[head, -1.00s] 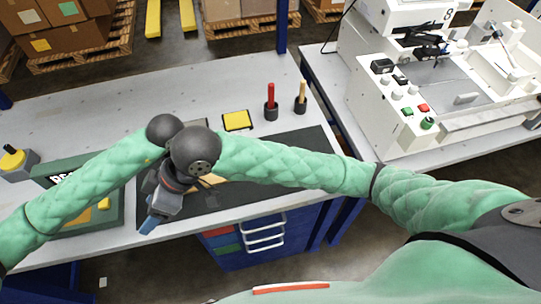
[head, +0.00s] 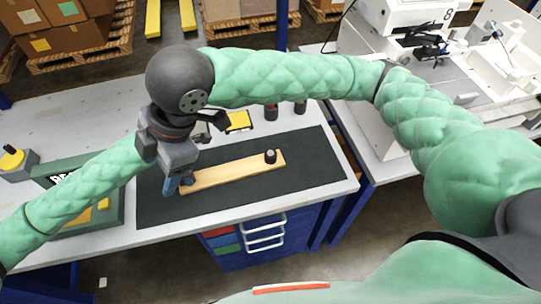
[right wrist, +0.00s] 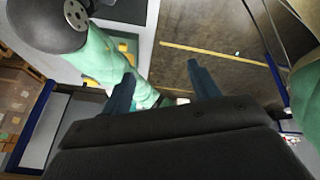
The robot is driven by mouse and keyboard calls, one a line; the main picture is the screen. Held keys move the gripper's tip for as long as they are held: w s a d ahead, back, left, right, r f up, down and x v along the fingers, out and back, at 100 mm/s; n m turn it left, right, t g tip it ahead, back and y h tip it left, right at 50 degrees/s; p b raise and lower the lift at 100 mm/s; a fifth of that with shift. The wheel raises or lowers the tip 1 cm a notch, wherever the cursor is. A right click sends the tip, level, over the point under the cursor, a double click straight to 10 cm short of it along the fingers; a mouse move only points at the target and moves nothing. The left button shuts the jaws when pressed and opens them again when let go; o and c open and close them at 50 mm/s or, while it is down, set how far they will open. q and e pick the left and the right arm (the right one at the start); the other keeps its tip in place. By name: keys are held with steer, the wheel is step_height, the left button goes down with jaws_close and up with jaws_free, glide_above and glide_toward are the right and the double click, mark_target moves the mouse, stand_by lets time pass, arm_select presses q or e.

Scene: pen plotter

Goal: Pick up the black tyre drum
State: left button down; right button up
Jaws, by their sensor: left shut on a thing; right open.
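A small black cylinder (head: 270,156), which looks like the tyre drum, stands upright near the right end of a pale wooden bar (head: 235,172) on the dark mat (head: 310,165). My left gripper (head: 173,186) is at the bar's left end and looks shut on it; the exact contact is partly hidden. My right gripper (right wrist: 160,72) is open and empty in the right wrist view, with green arm and floor behind its fingers. In the head view the right hand overlaps the left hand, so its fingers are hard to separate. No gripper is at the black cylinder.
A green case (head: 115,205) and a yellow-topped block (head: 15,160) are at the left. A yellow pad (head: 238,121) and black holders (head: 271,112) stand behind the mat, partly covered by my right arm. A white machine (head: 400,60) is at the right. The mat's right side is clear.

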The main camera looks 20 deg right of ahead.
steer(key=w+d+r+n+h, duration=0.2)
steer(key=w+d+r+n, duration=0.15)
steer(key=d+n, duration=0.2)
steer(key=t+h, duration=0.1)
steer(key=h, duration=0.3)
glide_above(270, 154)
steer(key=s+a, duration=0.1)
steer(key=a, duration=0.1)
step_height(270, 154, down, 18)
steer(key=shift+m+t, duration=0.3)
steer(key=shift+m, duration=0.05)
steer(key=f, duration=0.4)
steer(key=d+f, duration=0.1)
steer(key=f, duration=0.3)
steer(key=w+d+f, duration=0.1)
steer(key=f, duration=0.3)
steer(key=shift+c, duration=0.2)
steer(key=c, duration=1)
